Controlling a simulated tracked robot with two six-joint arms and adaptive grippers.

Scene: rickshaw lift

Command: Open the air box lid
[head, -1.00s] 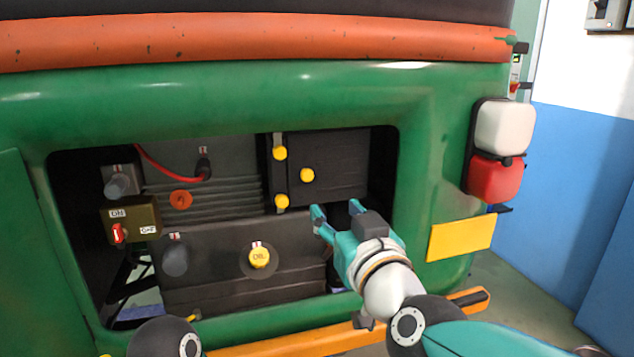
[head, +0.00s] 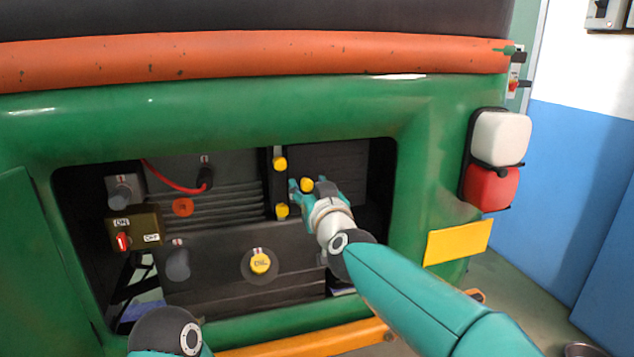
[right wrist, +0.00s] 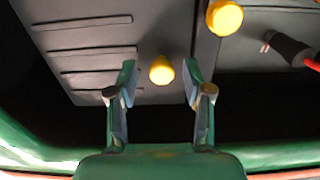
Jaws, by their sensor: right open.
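The dark air box lid (head: 345,160) is at the right inside the opening of the green body and looks closed. A yellow knob (head: 306,184) stands on it. Two yellow latches, upper (head: 280,164) and lower (head: 282,210), sit on the strip along its left edge. My right gripper (head: 306,189) is open, with a finger on either side of the lid's knob. In the right wrist view the knob (right wrist: 161,70) shows between the parted fingertips; contact cannot be told. My left gripper is out of view.
Left of the lid are a ribbed dark housing with a red cable (head: 175,185), an ON/OFF switch box (head: 135,230) and a lower tank with a yellow cap (head: 260,263). The green frame (head: 405,110) surrounds the opening. A tail lamp (head: 492,187) is at the right.

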